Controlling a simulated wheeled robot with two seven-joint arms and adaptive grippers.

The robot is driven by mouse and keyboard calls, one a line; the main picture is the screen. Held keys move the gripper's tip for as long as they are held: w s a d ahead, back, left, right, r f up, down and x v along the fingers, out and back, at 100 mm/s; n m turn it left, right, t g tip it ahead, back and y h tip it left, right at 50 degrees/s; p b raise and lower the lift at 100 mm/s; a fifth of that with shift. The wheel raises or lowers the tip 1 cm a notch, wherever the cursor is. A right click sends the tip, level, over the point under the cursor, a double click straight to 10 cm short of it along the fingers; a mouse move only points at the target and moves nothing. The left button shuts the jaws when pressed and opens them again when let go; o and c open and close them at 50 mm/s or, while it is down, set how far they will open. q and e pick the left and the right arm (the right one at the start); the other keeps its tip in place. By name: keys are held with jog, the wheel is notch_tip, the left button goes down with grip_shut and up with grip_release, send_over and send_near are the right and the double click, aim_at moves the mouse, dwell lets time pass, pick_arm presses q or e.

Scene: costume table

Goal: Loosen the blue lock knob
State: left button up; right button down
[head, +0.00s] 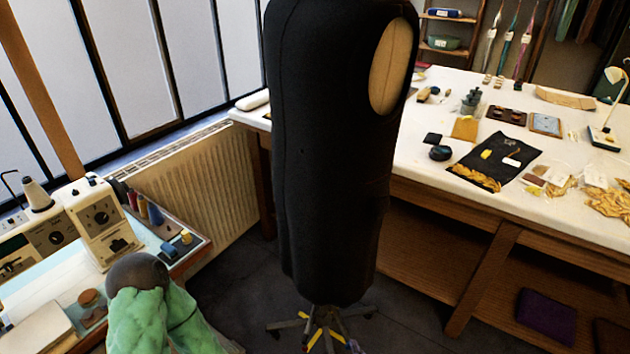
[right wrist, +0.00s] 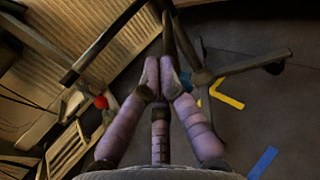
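The black dress form (head: 325,150) stands upright in the middle of the head view. Its wheeled stand (head: 325,325) shows below the hem, and the stand's hub (right wrist: 201,76) shows in the right wrist view. My right gripper (right wrist: 163,76) has purple segmented fingers, drawn together at the tips beside the stand's dark pole. No blue thing shows between the fingertips, and the closed fingers hide what lies directly behind them. I cannot make out my left gripper.
A white-topped table (head: 470,205) with costume pieces is at the right. A sewing machine (head: 100,220) stands on the left bench. A radiator (head: 205,185) is under the window. Yellow (right wrist: 227,95) and blue (right wrist: 262,162) strips show near the stand's legs.

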jog(key=shift+s+a+f, duration=0.1)
jog(key=shift+s+a, duration=0.05)
jog(key=shift+a, duration=0.3)
jog(key=shift+s+a+f, duration=0.1)
jog(key=shift+s+a, duration=0.05)
jog(key=shift+a, duration=0.25)
jog(key=shift+r, duration=0.15)
dwell(0.4)
jog(key=v, duration=0.6)
jog(key=shift+r, duration=0.25)
jog(key=shift+a+f, duration=0.1)
dwell(0.3)
